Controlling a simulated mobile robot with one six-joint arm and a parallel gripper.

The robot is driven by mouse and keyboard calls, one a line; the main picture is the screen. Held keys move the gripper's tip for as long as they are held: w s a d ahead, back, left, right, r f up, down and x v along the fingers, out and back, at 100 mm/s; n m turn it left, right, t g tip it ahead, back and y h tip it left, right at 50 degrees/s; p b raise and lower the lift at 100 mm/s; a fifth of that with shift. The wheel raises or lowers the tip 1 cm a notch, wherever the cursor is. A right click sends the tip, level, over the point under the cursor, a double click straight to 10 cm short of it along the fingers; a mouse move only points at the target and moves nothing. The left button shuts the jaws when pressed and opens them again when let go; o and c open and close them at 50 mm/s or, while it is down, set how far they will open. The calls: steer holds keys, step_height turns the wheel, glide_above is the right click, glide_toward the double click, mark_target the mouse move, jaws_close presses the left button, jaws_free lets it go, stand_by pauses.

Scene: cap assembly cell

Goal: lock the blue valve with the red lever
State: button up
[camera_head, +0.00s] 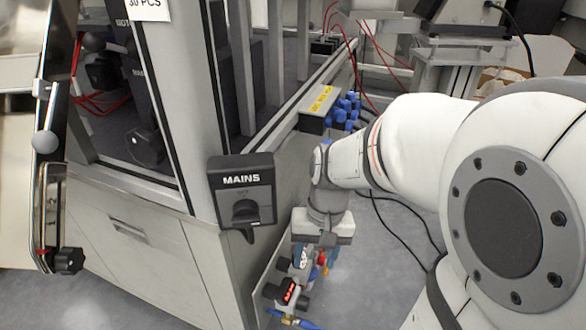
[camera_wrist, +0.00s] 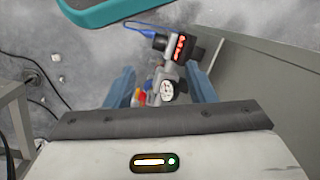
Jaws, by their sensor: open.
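My gripper (camera_head: 317,256) points down beside the low side panel, its blue fingers apart around an air unit. In the wrist view my gripper (camera_wrist: 161,78) has a finger on each side of this unit, with a round white gauge (camera_wrist: 168,90) between them. A small red-orange part (camera_wrist: 141,96), probably the red lever, lies near the left finger; a red part also shows beside the fingers in the head view (camera_head: 321,259). I cannot make out the blue valve clearly, as the fingers and gripper body hide part of the unit. Contact cannot be told.
A display with red digits (camera_head: 289,292) sits on the unit, with a blue hose (camera_head: 300,322) below. The grey cabinet panel (camera_wrist: 250,90) stands close on the right in the wrist view. The MAINS switch box (camera_head: 242,190) juts from the cabinet. Black cables (camera_head: 400,215) lie on the floor.

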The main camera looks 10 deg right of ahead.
steer(key=w+d+f+m+y+p, duration=0.4)
steer(key=w+d+f+m+y, duration=0.3)
steer(key=w+f+m+y, duration=0.3)
steer(key=d+f+m+t+y+p, duration=0.1)
steer(key=d+f+m+t+y, duration=0.1)
steer(key=d+f+m+t, duration=0.5)
steer(key=d+f+m+t+y+p, duration=0.15)
steer(key=f+m+t, duration=0.3)
steer(key=f, duration=0.45)
steer(key=b+x, duration=0.1)
steer(key=x, duration=0.5)
steer(key=shift+a+f+m+b, duration=0.25)
steer(key=shift+f+m+b, duration=0.05)
steer(key=shift+m+b, duration=0.15)
steer(key=shift+c, duration=0.3)
